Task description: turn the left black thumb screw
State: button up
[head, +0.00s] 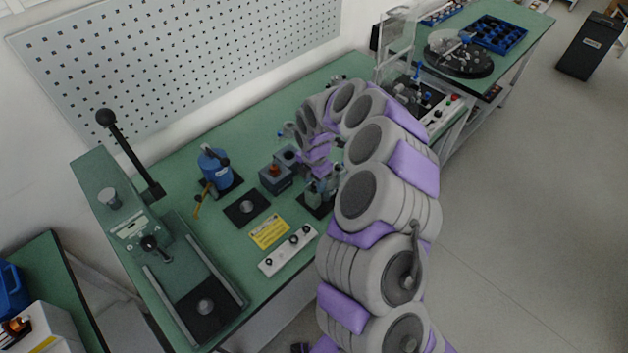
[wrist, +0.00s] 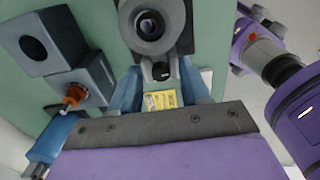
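In the wrist view a grey fixture (wrist: 178,32) with a dark round opening fills the top middle. A small black knob (wrist: 160,71) sits just below that opening; I cannot tell for sure whether it is the left black thumb screw. In the head view the fixture (head: 326,186) stands on the green bench, partly hidden by my arm. My gripper (head: 318,163) is at the end of the curled arm, close to the fixture.
Two grey blocks (head: 275,177), one with a red-orange knob (wrist: 76,94), stand left of the fixture. A blue device (head: 214,167), a yellow label (head: 269,231), a white switch panel (head: 288,250) and a green lever press (head: 128,225) share the bench (head: 180,178).

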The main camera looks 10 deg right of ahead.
grip_shut()
